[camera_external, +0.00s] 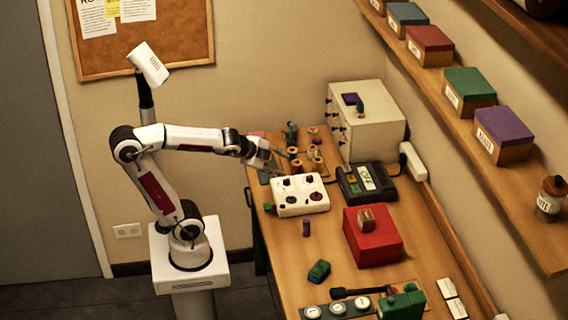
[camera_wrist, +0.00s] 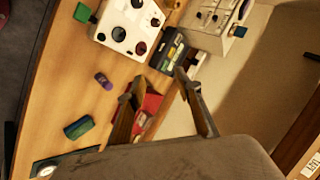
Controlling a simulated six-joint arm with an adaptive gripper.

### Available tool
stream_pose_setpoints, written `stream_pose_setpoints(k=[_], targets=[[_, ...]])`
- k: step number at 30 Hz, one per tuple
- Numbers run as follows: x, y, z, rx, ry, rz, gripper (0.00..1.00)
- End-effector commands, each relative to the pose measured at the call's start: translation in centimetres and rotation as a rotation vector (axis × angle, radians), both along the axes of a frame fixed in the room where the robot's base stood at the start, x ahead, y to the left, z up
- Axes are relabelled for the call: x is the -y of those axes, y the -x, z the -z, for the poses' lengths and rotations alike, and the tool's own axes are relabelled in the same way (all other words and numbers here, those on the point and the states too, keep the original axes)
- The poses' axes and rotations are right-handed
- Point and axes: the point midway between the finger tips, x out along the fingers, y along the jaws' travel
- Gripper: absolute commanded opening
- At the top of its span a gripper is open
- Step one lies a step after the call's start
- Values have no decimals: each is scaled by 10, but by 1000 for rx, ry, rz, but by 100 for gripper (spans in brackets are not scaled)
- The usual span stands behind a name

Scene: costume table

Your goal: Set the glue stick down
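A small purple cylinder, which looks like the glue stick (camera_external: 306,228), stands on the bare wood in front of the white box with knobs. It also shows in the wrist view (camera_wrist: 103,80), left of my fingers and apart from them. My gripper (camera_external: 268,158) is raised near the far left part of the table, by the white box. In the wrist view my two fingers (camera_wrist: 157,84) are spread wide, with nothing visible held between them. The table (camera_external: 275,245) has bare wood around the cylinder.
The white knob box (camera_external: 300,195), a black device with a display (camera_external: 366,182) and a red box (camera_external: 372,236) stand near the cylinder. A green block (camera_external: 319,271) lies in front. Spools (camera_external: 313,152) stand at the back. A shelf (camera_external: 480,150) runs along the right wall.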

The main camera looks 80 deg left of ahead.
Motion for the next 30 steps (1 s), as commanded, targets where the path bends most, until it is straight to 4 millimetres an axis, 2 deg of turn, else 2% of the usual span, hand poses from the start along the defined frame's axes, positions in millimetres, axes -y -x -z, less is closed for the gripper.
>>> stream_pose_setpoints(k=[9, 15, 19, 30], targets=[[74, 86, 34, -61, 519, -343, 34], [107, 122, 46, -125, 705, -470, 34], [115, 130, 49, -144, 745, -498, 34], [115, 130, 49, -145, 748, -501, 34]])
